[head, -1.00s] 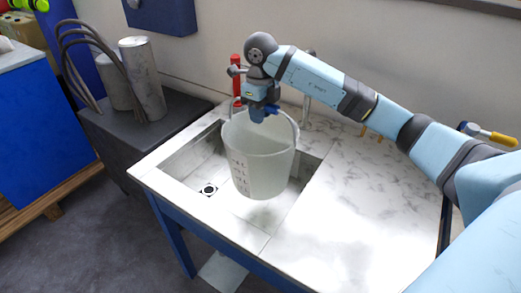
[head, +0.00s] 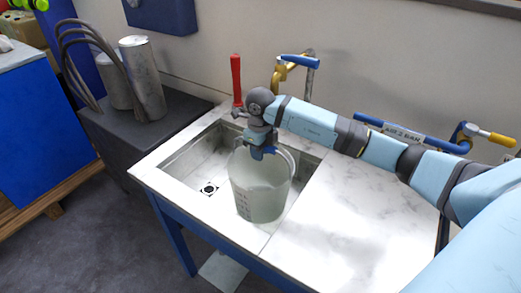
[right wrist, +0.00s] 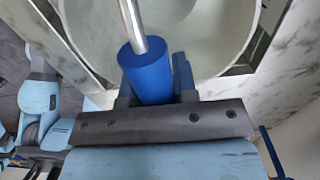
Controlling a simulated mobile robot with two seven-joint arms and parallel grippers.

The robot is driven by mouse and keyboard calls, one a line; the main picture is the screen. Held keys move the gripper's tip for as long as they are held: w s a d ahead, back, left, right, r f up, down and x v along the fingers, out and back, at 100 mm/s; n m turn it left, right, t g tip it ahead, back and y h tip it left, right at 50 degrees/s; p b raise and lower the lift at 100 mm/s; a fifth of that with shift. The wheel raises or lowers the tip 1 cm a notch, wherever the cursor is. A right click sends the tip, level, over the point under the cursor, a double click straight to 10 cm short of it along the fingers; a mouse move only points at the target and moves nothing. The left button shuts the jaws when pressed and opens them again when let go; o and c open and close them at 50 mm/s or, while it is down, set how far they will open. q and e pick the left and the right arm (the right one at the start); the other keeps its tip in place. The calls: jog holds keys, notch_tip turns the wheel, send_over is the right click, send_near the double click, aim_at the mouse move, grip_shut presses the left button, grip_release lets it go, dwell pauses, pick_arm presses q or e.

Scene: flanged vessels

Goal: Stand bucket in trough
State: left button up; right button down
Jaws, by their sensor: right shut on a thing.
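The bucket (head: 259,188) is translucent and pale, with measuring marks on its side. It hangs upright from its wire handle inside the opening of the trough (head: 179,162), toward the trough's right side. My right gripper (head: 262,150) is shut on the bucket's blue handle grip, above the rim. In the right wrist view the blue handle grip (right wrist: 147,75) sits between the fingers, with the bucket's round rim beyond it. My left gripper is not in view.
A drain (head: 209,188) shows in the trough floor, left of the bucket. A red-handled tool (head: 236,80) and a tap (head: 290,68) stand behind the trough. The marble worktop (head: 340,220) to the right is clear. Blue pipework (head: 415,135) runs along the wall.

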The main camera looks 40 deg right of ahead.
jog(key=c, duration=0.9)
grip_release()
jog(key=shift+f, duration=0.1)
notch_tip(320, 180, up, 12)
jog(key=shift+r+b, duration=0.15)
jog(key=shift+b, duration=0.2)
